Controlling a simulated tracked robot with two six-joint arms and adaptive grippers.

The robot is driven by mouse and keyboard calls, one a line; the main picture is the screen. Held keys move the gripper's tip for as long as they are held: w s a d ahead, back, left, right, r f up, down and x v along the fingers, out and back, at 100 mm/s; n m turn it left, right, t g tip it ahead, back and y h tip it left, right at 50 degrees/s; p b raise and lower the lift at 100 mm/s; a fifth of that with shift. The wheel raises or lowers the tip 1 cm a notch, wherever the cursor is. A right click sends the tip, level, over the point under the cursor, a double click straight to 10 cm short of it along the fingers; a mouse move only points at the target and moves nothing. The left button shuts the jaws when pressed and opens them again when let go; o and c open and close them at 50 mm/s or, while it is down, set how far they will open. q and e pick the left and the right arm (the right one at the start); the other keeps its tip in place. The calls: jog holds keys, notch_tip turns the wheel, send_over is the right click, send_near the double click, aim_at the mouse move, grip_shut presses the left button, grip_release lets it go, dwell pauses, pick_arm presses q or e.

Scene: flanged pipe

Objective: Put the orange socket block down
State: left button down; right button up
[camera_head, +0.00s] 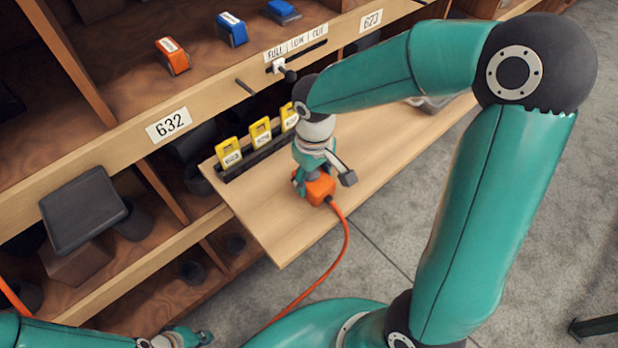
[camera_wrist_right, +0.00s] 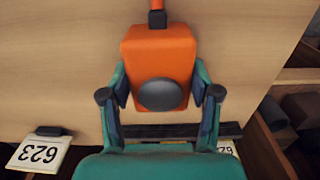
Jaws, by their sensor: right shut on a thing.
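The orange socket block (camera_head: 321,188) is over the pull-out wooden board (camera_head: 285,225), with an orange cable (camera_head: 343,250) running from it down past the board's front edge. My right gripper (camera_head: 313,182) is shut on the block from above. In the right wrist view the block (camera_wrist_right: 158,50) sits between the two fingers (camera_wrist_right: 160,95), with a dark round disc on its face. I cannot tell whether the block touches the board. My left gripper (camera_head: 192,338) is at the bottom left, partly cut off, its jaws unclear.
Yellow tags (camera_head: 260,132) stand in a dark rack (camera_head: 240,165) at the back of the board, close to my right gripper. An orange block (camera_head: 172,56) and two blue blocks (camera_head: 232,28) lie on the upper shelf. The board's front left part is clear.

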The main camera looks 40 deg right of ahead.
aim_at(313, 176)
jog(key=o, duration=1.4)
jog(key=shift+f, duration=0.1)
jog(key=shift+o, duration=0.2)
jog(key=shift+r, duration=0.35)
notch_tip(313, 176, up, 12)
jog(key=p, duration=0.1)
jog(key=shift+f, duration=0.2)
